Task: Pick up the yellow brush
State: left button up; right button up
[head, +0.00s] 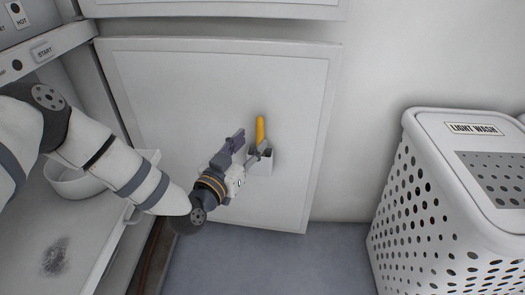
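The yellow brush (260,129) shows as an upright yellow handle. It stands in a small white holder (262,167) against the white cabinet door, and its lower part is hidden inside the holder. My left gripper (253,144) reaches in from the left, with its fingers spread apart near the lower end of the handle. One finger is left of the handle and the other overlaps the holder's top. I cannot tell whether either finger touches the brush. My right gripper is not in view.
A white perforated laundry basket labelled "LIGHT WASH" (450,200) stands at the right. A white shelf (75,235) with a round white bowl (80,182) is under my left arm. A white cabinet door (180,90) is behind the holder. Grey floor (290,265) is clear between shelf and basket.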

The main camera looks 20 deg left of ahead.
aim_at(258, 133)
pick_arm(q)
jog(key=w+b, duration=0.1)
jog(key=w, duration=0.3)
jog(key=shift+w+d+f+b, duration=0.2)
jog(key=shift+w+b, duration=0.1)
jog(key=shift+b, duration=0.05)
jog(key=shift+w+r, duration=0.1)
jog(key=shift+w, duration=0.05)
grip_shut()
jog(key=shift+r, duration=0.1)
